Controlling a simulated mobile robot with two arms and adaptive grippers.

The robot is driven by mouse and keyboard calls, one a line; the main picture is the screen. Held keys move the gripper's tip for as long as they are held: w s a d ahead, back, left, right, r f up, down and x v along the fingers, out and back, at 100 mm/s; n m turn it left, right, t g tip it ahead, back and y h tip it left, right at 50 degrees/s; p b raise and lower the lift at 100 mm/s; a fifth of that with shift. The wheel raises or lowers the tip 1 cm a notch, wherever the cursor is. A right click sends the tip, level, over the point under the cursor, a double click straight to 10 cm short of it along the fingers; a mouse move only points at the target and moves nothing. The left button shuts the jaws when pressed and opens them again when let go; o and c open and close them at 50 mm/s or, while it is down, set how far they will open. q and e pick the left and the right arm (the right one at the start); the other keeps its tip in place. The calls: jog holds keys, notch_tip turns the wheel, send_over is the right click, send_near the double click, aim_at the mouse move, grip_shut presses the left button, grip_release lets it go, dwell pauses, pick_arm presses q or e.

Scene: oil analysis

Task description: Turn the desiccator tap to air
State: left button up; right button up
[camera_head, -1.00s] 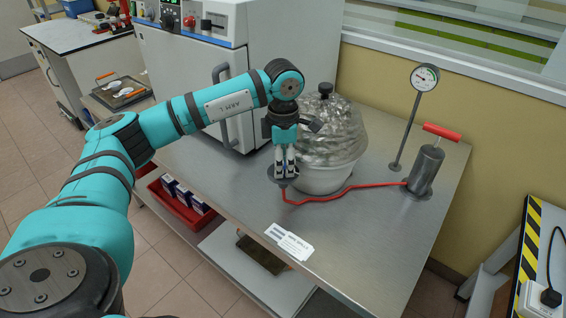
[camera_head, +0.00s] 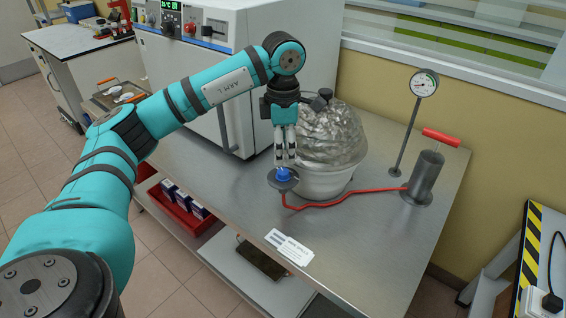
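The desiccator (camera_head: 333,140) is a clear, domed glass lid on a white bowl, standing on the steel bench with a dark knob on top. The blue tap (camera_head: 284,174) sits on a round grey base at the bowl's left front, where a red hose begins. My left gripper (camera_head: 285,164) points straight down just above the tap, its fingers a little apart with nothing seen between them. The tap's exact pointing direction is too small to read. My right gripper is not in view.
The red hose (camera_head: 345,200) runs along the bench to a grey hand pump (camera_head: 425,176) with a red handle. A dial gauge (camera_head: 424,83) stands behind it. A white label card (camera_head: 289,247) lies at the front edge. A white oven (camera_head: 230,90) stands behind my arm.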

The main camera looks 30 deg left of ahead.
aim_at(283, 171)
pick_arm(q)
notch_tip(283, 171, up, 6)
jog(key=shift+f, duration=0.1)
dwell(0.7)
